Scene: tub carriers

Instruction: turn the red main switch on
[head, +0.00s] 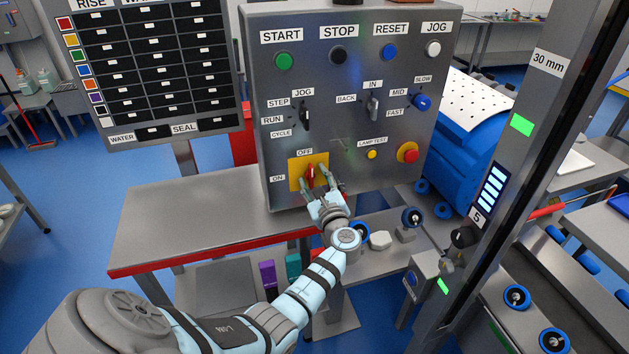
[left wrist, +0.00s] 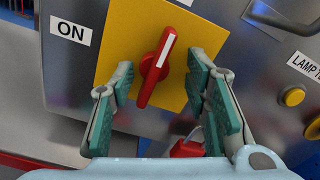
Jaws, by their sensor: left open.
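The red main switch (head: 310,174) is a rotary handle on a yellow plate (head: 295,173), low on the grey control panel. An OFF label (head: 304,152) sits above the plate and an ON label (head: 278,178) to its left. The handle stands nearly upright, its upper end towards OFF. In the left wrist view the red handle (left wrist: 156,70) has a white stripe and leans right at its top. My left gripper (head: 320,184) is open at the plate. Its fingers (left wrist: 161,70) are on either side of the handle, with visible gaps. My right gripper is out of view.
The panel carries other controls, including a red button on yellow (head: 408,153) and a small yellow lamp-test button (head: 371,155) right of the switch. A grey bench (head: 180,222) with a red edge stands below left. A grey post (head: 510,150) rises at the right.

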